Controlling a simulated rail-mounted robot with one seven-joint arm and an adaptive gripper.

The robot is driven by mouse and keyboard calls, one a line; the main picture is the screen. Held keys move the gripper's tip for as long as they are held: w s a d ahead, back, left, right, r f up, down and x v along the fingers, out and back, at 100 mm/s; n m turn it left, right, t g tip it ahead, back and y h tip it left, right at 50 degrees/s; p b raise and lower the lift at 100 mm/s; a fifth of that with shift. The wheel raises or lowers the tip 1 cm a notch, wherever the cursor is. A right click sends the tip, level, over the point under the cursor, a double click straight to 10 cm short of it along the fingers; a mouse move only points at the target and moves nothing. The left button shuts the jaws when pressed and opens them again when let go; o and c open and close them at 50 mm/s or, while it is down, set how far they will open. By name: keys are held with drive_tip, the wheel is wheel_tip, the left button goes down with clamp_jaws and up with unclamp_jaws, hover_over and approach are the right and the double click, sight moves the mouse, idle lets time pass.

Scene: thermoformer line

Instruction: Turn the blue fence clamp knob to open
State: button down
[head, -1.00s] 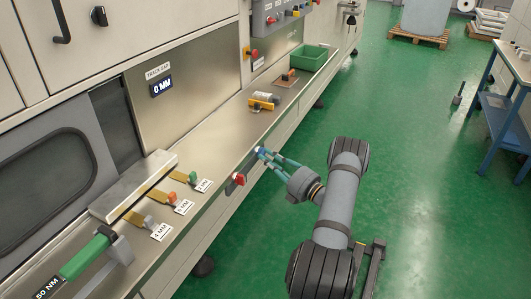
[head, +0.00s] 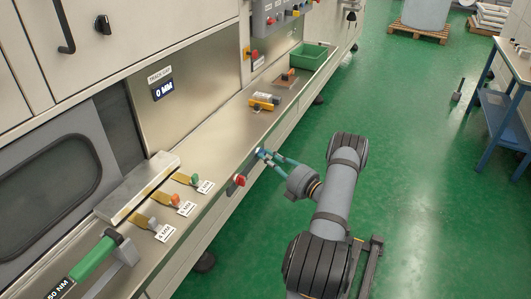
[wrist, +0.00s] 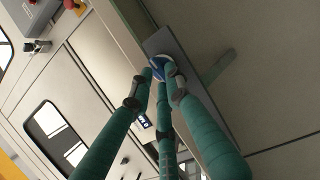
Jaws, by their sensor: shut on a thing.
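The blue fence clamp knob (head: 260,152) sits on the front face of the long bench, just below the worktop edge. In the wrist view the knob (wrist: 158,67) shows as a blue and white round piece on a grey plate, partly covered by the fingers. My gripper (head: 265,155) reaches it from the right, and its green fingers are shut on it. In the wrist view the gripper (wrist: 163,76) has its fingertips around the knob. How far the knob is turned cannot be told.
A red knob (head: 239,180) is on the same front face to the left. On the worktop are colour-tipped tabs with labels, a green-handled tool (head: 94,257), a yellow device (head: 263,101) and a green bin (head: 313,56). The green floor to the right is clear near my arm.

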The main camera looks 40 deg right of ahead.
drive_tip(key=shift+s+d+r+m, duration=0.1)
drive_tip(key=shift+d+r+m, duration=0.2)
drive_tip(key=shift+d, duration=0.3)
drive_tip(key=shift+p, duration=0.45)
drive_tip(key=c, duration=1.8)
unclamp_jaws()
drive_tip(key=shift+f, duration=0.25)
drive_tip(key=shift+o, duration=1.1)
drive_tip(key=shift+a, duration=0.25)
